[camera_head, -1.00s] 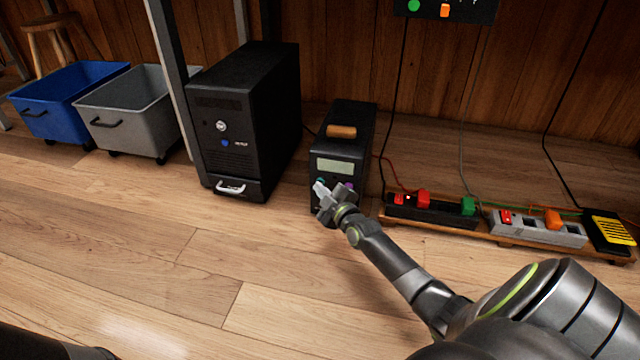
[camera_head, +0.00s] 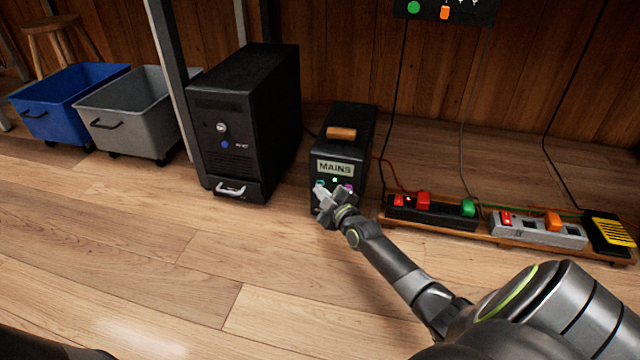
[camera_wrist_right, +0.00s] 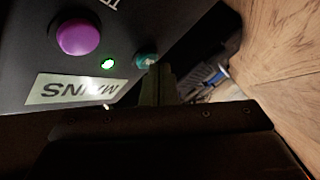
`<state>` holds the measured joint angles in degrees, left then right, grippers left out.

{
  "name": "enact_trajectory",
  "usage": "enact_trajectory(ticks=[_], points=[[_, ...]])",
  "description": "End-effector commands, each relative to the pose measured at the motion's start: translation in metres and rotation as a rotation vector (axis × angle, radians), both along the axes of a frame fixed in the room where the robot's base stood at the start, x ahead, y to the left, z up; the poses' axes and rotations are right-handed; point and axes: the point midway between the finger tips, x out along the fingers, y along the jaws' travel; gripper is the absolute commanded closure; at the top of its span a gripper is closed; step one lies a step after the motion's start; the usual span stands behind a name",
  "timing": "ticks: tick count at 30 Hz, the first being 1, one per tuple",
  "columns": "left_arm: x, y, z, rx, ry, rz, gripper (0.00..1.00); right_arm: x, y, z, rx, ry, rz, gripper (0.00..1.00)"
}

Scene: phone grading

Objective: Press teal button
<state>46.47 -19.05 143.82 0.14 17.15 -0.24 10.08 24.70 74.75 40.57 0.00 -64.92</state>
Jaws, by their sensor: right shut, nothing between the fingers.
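The teal button (camera_head: 320,184) is on the front of a small black box (camera_head: 350,130) with a wooden handle. It also shows in the right wrist view (camera_wrist_right: 146,60), right at the tip of my right gripper (camera_wrist_right: 160,72). In the head view my right gripper (camera_head: 321,194) is shut and empty, its tips at the button; they look to be touching it. A purple button (camera_wrist_right: 78,37) sits beside a lit green light (camera_wrist_right: 107,64). The box's display (camera_head: 335,168) reads MAINS. My left gripper is not in view.
A black computer tower (camera_head: 245,120) stands left of the box. Power strips (camera_head: 435,215) with red, green and orange plugs lie to the right. Blue (camera_head: 45,120) and grey (camera_head: 125,135) bins stand far left. The front floor is clear.

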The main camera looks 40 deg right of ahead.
Motion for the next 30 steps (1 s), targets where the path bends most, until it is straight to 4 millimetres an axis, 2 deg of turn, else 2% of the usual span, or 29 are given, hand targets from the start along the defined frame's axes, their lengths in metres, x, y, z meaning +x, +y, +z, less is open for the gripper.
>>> enact_trajectory(ticks=[4,17,30], points=[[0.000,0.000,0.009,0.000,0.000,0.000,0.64,-0.005,0.007,0.002,0.001,0.000,0.000,1.00],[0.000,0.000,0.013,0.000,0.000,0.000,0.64,-0.009,0.011,0.001,0.000,0.001,0.001,1.00],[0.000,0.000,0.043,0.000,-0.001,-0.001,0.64,-0.036,0.042,0.002,0.001,0.001,0.000,1.00]])
